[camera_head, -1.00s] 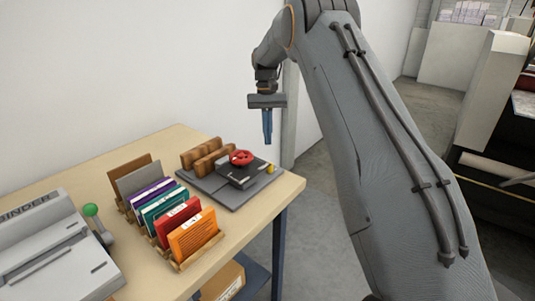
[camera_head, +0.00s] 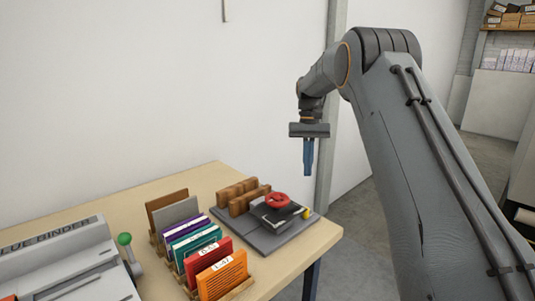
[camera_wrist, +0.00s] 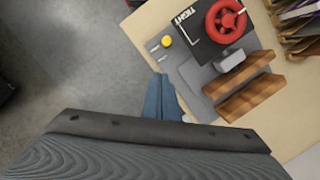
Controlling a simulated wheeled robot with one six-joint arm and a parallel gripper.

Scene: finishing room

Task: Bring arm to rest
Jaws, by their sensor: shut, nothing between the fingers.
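My gripper (camera_head: 308,156) hangs from my raised arm with its blue fingers pointing down and closed together, holding nothing. In the head view it is above and beyond the table's right corner, against the white wall. In the wrist view the closed fingers (camera_wrist: 162,98) show just beyond the dark wrist housing, with floor and the table edge below. They appear clear of everything on the table.
The wooden table (camera_head: 323,235) holds a grey binder machine (camera_head: 70,265), a rack of coloured booklets (camera_head: 193,245), and a grey board (camera_head: 262,240) bearing wooden blocks (camera_head: 240,195) and a black device with a red handwheel (camera_head: 276,198). Floor (camera_head: 375,215) is open right of the table.

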